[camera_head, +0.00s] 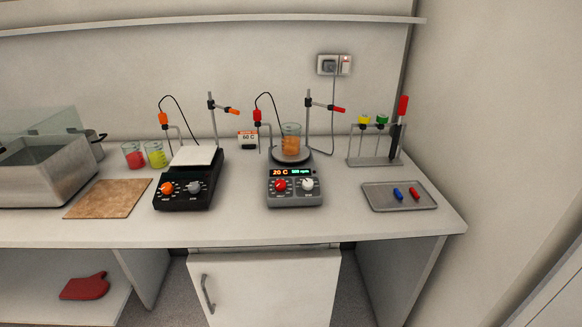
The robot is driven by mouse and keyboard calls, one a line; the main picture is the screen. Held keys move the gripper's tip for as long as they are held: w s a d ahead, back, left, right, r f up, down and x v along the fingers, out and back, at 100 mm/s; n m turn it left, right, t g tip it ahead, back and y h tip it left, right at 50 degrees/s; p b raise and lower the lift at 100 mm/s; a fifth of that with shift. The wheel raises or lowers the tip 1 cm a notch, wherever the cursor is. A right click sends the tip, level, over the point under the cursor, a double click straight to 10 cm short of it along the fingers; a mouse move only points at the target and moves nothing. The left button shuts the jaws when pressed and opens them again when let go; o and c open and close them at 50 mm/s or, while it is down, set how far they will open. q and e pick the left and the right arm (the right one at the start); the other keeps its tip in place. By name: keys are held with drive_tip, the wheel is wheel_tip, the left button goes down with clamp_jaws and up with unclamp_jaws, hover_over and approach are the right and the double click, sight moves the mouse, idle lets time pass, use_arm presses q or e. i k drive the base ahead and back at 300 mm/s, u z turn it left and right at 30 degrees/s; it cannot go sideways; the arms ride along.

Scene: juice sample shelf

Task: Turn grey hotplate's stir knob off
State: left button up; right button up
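The grey hotplate (294,199) stands on the bench right of centre, with a lit display reading 20 C on its front. Below the display are a red knob (281,185) on the left and a white knob (307,184) on the right. The knob labels are too small to read, and I cannot tell the white knob's setting. A beaker of orange liquid (291,142) stands on its round plate. Neither of my grippers is in view.
A black hotplate (182,203) with orange and grey knobs stands to the left. A grey tray (375,199) with two small pens lies to the right, before a rack (375,162). The bench front between hotplate and tray is clear.

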sight(307, 184)
drive_tip(key=k, duration=1.15)
drive_tip(key=z, duration=0.7)
drive_tip(key=i, duration=0.85)
drive_tip(key=z, duration=0.55)
